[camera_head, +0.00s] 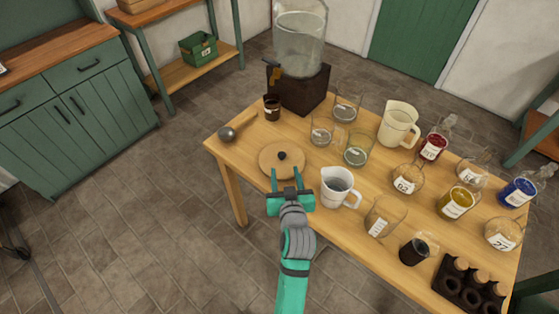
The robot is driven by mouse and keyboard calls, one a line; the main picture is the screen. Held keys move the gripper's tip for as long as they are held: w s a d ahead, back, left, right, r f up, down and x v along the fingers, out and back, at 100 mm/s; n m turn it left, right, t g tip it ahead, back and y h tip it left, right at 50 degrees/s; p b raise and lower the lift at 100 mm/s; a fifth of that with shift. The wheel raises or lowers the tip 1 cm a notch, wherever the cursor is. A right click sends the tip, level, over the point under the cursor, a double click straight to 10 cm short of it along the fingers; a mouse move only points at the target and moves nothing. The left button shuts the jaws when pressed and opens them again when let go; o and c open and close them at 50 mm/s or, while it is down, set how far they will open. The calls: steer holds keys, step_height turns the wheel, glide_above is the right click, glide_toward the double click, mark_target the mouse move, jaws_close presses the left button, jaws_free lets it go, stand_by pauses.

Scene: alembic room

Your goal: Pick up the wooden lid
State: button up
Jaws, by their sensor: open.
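The wooden lid (274,166) is a round, light-brown disc with a small dark knob (282,155) at its centre. It lies flat near the left front edge of the wooden table. My gripper (287,177) is open, with its two teal fingers pointing toward the lid from the near side. The fingertips overlap the lid's near part in the picture, on either side and short of the knob. Nothing shows between the fingers. I cannot tell how high they are above the lid or whether they touch it.
A white measuring jug (334,190) stands close to the right of my gripper. Several glass beakers and labelled jars fill the table's right side. A metal ladle (228,133) and small dark cup (272,108) are behind the lid. A glass tank (300,40) stands at the back.

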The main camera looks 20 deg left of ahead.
mark_target(282, 158)
steer(key=x, duration=0.3)
steer(key=shift+w+a+f, duration=0.1)
steer(key=shift+w+a, duration=0.1)
steer(key=shift+w, duration=0.15)
steer(key=shift+f+x, duration=0.15)
steer(key=shift+x, duration=1.35)
steer(key=shift+f+x, duration=0.2)
steer(key=shift+x, duration=1.3)
steer(key=shift+s+d, duration=0.1)
steer(key=shift+d, duration=0.05)
jaws_close()
